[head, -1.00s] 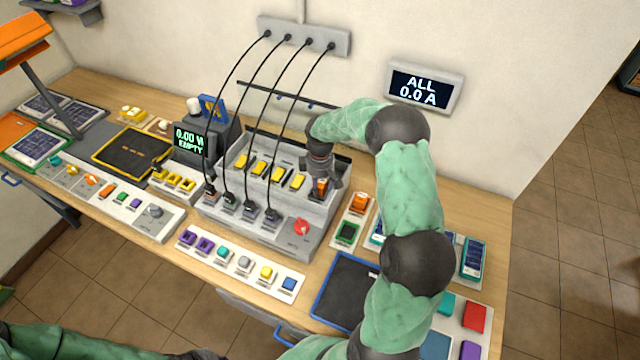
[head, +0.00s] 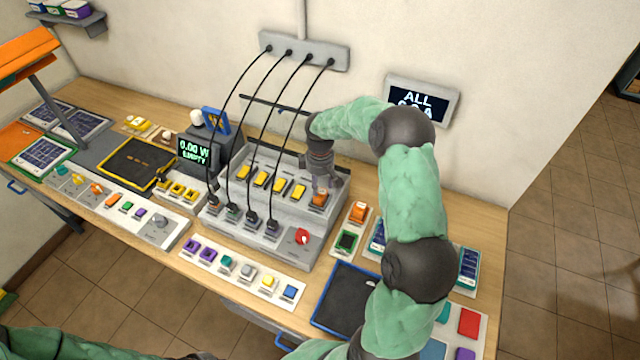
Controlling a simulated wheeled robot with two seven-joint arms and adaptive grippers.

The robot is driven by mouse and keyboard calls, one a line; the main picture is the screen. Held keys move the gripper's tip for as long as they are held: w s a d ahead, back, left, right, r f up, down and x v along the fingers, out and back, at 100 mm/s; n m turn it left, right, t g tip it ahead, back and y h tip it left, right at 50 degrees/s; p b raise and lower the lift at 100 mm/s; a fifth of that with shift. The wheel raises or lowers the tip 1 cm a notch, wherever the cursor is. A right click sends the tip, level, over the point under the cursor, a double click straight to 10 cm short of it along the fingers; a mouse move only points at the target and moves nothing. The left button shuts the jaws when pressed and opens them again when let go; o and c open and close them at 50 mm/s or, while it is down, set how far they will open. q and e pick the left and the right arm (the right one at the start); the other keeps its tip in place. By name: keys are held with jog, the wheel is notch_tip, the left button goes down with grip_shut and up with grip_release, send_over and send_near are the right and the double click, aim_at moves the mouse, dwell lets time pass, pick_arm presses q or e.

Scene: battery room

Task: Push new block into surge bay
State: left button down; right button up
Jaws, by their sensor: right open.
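An orange block (head: 319,199) sits in the rightmost bay of the grey bay unit (head: 285,238), to the right of several bays with yellow blocks. I cannot read its label or tell how deep it sits. My right gripper (head: 325,186) points down just above and behind this orange block. It is open, and its fingertips are partly hidden, so I cannot tell whether they touch the block. A second orange block (head: 358,210) rests on a small white plate right of the unit. My left arm enters at the bottom left; its gripper is out of view.
Black cables (head: 277,150) run from the wall strip (head: 304,50) to the unit's front, left of my right gripper. A red knob (head: 302,236) sits on the unit's front right.

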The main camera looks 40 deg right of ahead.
aim_at(320, 194)
jog(key=shift+r+p, duration=1.3)
jog(key=shift+r, duration=1)
